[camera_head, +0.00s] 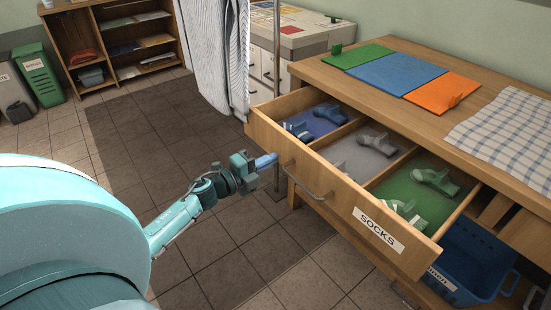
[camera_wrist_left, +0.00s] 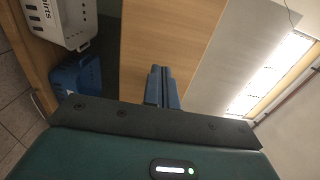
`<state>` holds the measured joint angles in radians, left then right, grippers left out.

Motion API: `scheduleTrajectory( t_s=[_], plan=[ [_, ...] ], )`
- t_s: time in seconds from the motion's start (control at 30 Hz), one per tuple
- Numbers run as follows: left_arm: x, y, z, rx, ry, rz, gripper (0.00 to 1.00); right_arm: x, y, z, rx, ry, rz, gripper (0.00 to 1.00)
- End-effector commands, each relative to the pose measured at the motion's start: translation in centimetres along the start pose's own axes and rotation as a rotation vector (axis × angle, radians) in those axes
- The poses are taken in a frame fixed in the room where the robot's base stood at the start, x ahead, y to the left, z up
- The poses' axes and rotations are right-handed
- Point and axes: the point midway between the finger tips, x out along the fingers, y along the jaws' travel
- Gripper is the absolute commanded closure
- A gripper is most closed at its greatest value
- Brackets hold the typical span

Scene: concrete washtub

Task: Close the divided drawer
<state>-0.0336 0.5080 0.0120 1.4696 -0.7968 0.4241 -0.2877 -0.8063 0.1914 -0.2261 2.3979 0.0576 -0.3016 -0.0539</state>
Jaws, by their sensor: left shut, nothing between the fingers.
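The divided drawer (camera_head: 360,215) is pulled out from the wooden table, with a "SOCKS" label and a metal bar handle (camera_head: 307,182) on its front. Blue, grey and green compartments hold socks of matching tones. My left gripper (camera_head: 266,161) is shut and empty, in front of the drawer's left front end, left of the handle. Contact with the drawer cannot be told. In the left wrist view the shut fingers (camera_wrist_left: 162,86) show before a plain wooden panel (camera_wrist_left: 185,45), probably the drawer front. My right gripper is not in view.
The tabletop (camera_head: 390,110) bears green, blue and orange mats and a checkered cloth (camera_head: 510,138). A blue basket (camera_head: 470,262) stands under the table. A white basket (camera_wrist_left: 58,20) shows in the left wrist view. A curtain (camera_head: 215,50) hangs behind.

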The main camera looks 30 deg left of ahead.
Motion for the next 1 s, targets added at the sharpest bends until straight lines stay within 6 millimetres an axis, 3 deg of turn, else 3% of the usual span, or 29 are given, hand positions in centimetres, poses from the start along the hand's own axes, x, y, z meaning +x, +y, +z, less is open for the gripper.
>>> scheduleTrajectory(
  t_s=[0.2,0.77,1.0],
  plan=[
    [2.0,0.1,0.0,-0.002,-0.001,0.0,1.0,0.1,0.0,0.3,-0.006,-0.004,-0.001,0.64],
    [2.8,0.1,0.0,-0.001,0.0,-0.001,1.0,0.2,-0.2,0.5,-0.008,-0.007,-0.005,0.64],
    [5.7,0.1,0.0,0.0,0.0,-0.003,1.0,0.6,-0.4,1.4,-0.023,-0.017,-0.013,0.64]
  ],
)
